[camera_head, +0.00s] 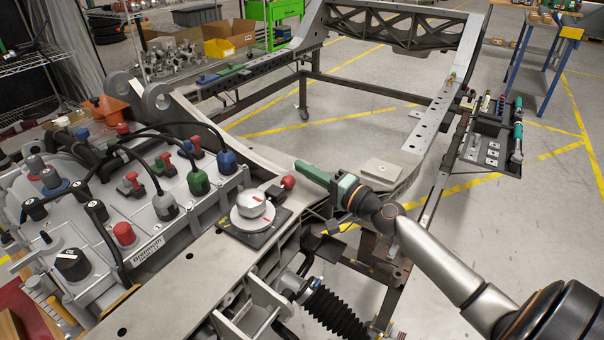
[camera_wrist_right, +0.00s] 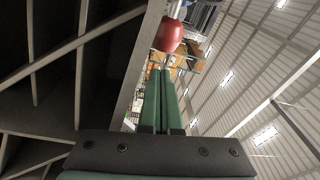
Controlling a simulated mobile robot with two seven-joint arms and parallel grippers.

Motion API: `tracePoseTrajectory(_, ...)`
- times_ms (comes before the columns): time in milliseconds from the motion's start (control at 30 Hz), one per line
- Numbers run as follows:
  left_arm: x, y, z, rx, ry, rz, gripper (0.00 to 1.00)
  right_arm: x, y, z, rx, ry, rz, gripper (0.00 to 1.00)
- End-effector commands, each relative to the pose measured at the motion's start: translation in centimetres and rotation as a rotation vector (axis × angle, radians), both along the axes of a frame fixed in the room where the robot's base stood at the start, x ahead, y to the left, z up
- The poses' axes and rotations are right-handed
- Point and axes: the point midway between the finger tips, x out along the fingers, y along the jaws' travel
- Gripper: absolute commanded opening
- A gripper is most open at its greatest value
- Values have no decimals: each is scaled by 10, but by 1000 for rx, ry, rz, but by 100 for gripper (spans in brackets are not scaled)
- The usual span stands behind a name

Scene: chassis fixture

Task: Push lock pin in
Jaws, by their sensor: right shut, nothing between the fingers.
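The lock pin shows as a red ball knob (camera_head: 288,182) on a dark shaft at the right side of a round silver dial (camera_head: 251,208). The dial sits on a dark square plate on the chassis rail. My right gripper (camera_head: 299,165) has green fingers, shut and empty. Its tips are close to the knob, slightly beyond it in the head view. In the right wrist view the red knob (camera_wrist_right: 169,35) shows just past the shut fingertips (camera_wrist_right: 160,73). I cannot tell whether they touch. My left gripper is not in view.
A grey panel (camera_head: 150,217) with red, green, blue and black connectors and cables lies left of the dial. The chassis frame (camera_head: 430,130) extends to the back right. A tool tray (camera_head: 485,152) hangs on its right side. Open floor shows inside the frame.

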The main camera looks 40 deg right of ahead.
Motion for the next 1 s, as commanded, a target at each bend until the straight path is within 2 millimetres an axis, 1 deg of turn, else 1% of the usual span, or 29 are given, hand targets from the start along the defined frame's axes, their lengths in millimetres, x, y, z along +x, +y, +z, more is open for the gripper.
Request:
tracePoseTrajectory(33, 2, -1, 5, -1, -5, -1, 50, -4, 6, 1, 2, 2, 1, 0)
tracePoseTrajectory(200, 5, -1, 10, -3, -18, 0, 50, -12, 17, -3, 1, 0, 0, 0)
tracePoseTrajectory(600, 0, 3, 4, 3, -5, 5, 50, -14, 20, -4, 1, -1, -1, 0)
tracePoseTrajectory(833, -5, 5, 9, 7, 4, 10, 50, -21, 37, -3, 3, 0, 0, 0)
tracePoseTrajectory(1000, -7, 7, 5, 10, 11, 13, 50, -22, 39, -4, 1, -1, 0, 0)
